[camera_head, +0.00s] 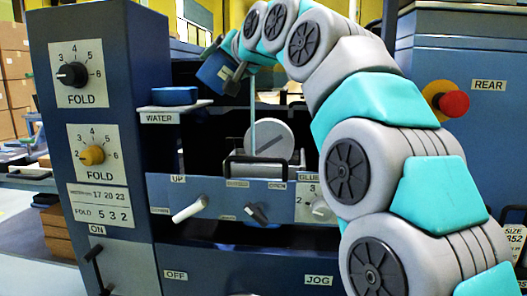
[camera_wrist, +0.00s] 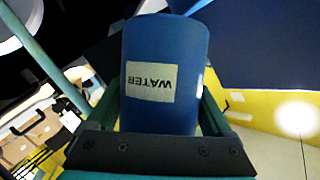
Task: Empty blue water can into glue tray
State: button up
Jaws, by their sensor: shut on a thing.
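My gripper (camera_head: 233,76) is shut on the blue water can (camera_head: 213,71), high in front of the machine's opening. In the wrist view the can (camera_wrist: 165,60) sits between the fingers, its white WATER label upside down. In the head view the can looks tilted; its mouth and contents cannot be made out. The glue tray seems to be the dark-handled tray (camera_head: 258,168) in the opening, below and right of the can. Its inside is hidden. A thin pale teal vertical strip stands above it; I cannot tell whether it is liquid or a rod.
A small shelf (camera_head: 176,107) marked WATER holds a low blue object (camera_head: 174,95). A pale round disc (camera_head: 270,138) is behind the tray. The front panel has a white lever (camera_head: 188,209) and knobs. A red button (camera_head: 454,103) is at right.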

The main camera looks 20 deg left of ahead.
jog(key=shift+d+f+m+y+b, duration=0.2)
jog(key=shift+m+y+b, duration=0.1)
jog(key=shift+m+b, duration=0.3)
dwell(0.6)
